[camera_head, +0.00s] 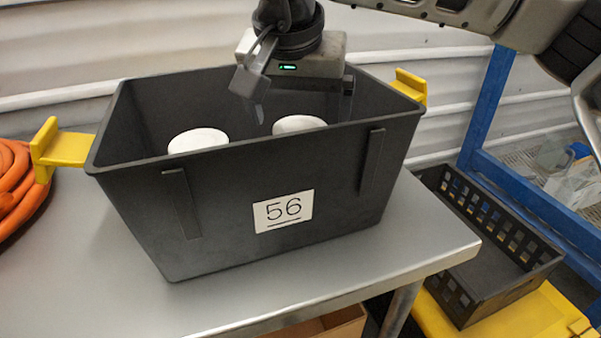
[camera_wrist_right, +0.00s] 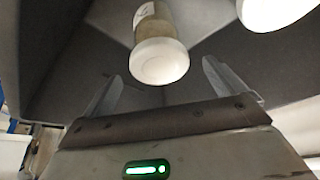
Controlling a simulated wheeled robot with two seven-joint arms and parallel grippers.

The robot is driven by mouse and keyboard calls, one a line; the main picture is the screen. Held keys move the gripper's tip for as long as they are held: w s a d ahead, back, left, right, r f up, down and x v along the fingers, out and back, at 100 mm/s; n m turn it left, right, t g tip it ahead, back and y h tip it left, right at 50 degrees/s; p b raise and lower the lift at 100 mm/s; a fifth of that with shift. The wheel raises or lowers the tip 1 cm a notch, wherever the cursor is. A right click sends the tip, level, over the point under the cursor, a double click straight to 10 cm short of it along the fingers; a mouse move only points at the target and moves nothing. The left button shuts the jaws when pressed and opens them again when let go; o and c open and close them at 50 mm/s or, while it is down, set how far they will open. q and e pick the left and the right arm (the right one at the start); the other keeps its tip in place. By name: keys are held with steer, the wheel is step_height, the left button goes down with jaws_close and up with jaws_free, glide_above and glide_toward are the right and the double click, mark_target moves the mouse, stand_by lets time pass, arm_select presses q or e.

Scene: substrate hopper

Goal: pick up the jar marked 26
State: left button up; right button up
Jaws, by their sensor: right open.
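Two jars with round white lids stand in the dark grey hopper marked 56 (camera_head: 235,225). In the head view only the left lid (camera_head: 198,140) and the right lid (camera_head: 299,124) show; the hopper wall hides the rest. I cannot read the number 26 on either. My right gripper (camera_head: 298,90) is open over the hopper, pointing down into it. In the right wrist view, one jar (camera_wrist_right: 160,60) with a pale label, too cut off to read, lies ahead between the open fingers, not gripped. Another white lid (camera_wrist_right: 275,12) is at the upper right. My left gripper is not in view.
The hopper stands on a grey metal table (camera_head: 90,270) and has yellow handles (camera_head: 66,149) at its ends. Coiled orange hose (camera_head: 12,185) lies at the left. A black perforated crate (camera_head: 490,250) sits lower right beside a blue frame (camera_head: 488,95). The hopper's walls surround the jars.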

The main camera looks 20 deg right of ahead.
mark_target(300, 127)
steer(key=x, duration=0.3)
steer(key=shift+w+f, duration=0.1)
steer(key=shift+f, duration=0.2)
steer(key=c, duration=1.5)
steer(key=shift+r, duration=0.1)
steer(key=shift+c, duration=0.5)
